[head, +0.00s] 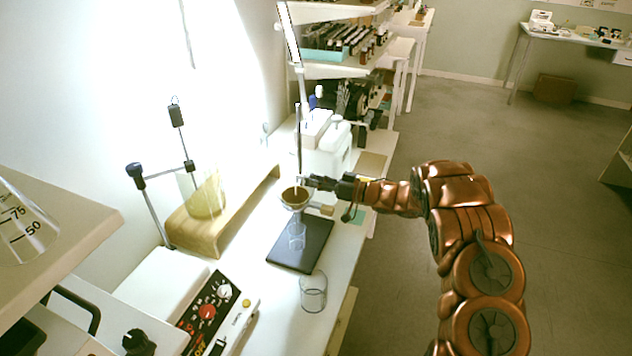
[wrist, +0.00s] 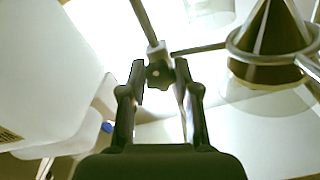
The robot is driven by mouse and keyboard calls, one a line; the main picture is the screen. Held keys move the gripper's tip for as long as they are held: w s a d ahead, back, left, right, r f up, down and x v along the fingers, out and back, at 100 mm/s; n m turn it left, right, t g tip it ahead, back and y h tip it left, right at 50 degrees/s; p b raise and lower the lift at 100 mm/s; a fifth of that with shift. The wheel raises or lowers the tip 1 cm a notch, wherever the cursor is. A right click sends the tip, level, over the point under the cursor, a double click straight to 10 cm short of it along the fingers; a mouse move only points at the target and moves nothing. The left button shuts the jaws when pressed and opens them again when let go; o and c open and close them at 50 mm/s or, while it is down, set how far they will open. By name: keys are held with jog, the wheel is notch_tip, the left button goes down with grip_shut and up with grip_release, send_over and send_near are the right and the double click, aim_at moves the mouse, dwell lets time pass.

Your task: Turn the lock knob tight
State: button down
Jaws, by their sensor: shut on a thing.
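The dark lock knob (wrist: 160,73) sits at the clamp on the stand's metal rod (wrist: 145,22) in the wrist view. My gripper (wrist: 160,92) has one finger on each side of the knob and is shut on it. In the head view my gripper (head: 312,182) reaches in from the right to the rod (head: 299,140), just above the funnel; the knob is too small to make out there. A metal ring holds the brown-lined funnel (head: 295,197), which also shows at the right of the wrist view (wrist: 275,40). The dark stand base (head: 313,250) lies on the bench.
A clear glass vessel (head: 296,236) stands under the funnel, and an empty beaker (head: 313,291) stands in front of the base. A wooden stand (head: 207,236) with a yellow flask (head: 208,197) is to the left. White containers (head: 327,150) stand close behind.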

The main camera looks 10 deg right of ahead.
jog(key=c, duration=0.8)
grip_release()
jog(key=shift+d, duration=0.15)
jog(key=v, duration=1.2)
